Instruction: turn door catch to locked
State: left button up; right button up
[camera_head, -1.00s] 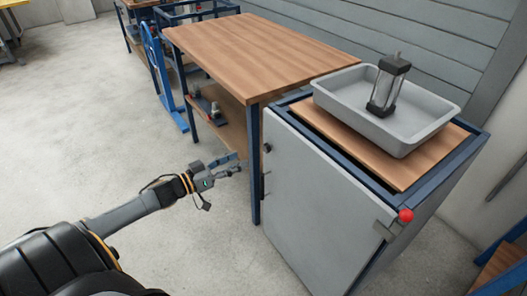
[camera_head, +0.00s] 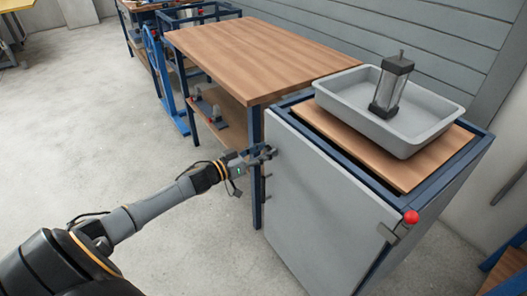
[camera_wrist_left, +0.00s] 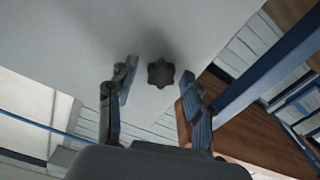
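A grey cabinet door (camera_head: 325,205) faces my left arm. A dark star-shaped knob (camera_wrist_left: 160,73) sits on the pale door panel in the left wrist view. In the head view it is hidden behind my left gripper (camera_head: 268,153), at the door's upper left edge. In the wrist view my left gripper (camera_wrist_left: 157,82) is open, with its fingers apart on either side of the knob's outline; I cannot tell whether they touch it. At the door's upper right corner is a metal latch piece (camera_head: 389,232) with a red ball (camera_head: 411,217). My right gripper is not in view.
A grey tray (camera_head: 345,98) holding a dark clear-sided cylinder unit (camera_head: 391,85) stands on the cabinet top. A wooden workbench (camera_head: 255,55) with a blue leg stands close behind my gripper. The floor (camera_head: 80,120) at left is clear.

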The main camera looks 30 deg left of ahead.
pick_arm(q)
grip_shut()
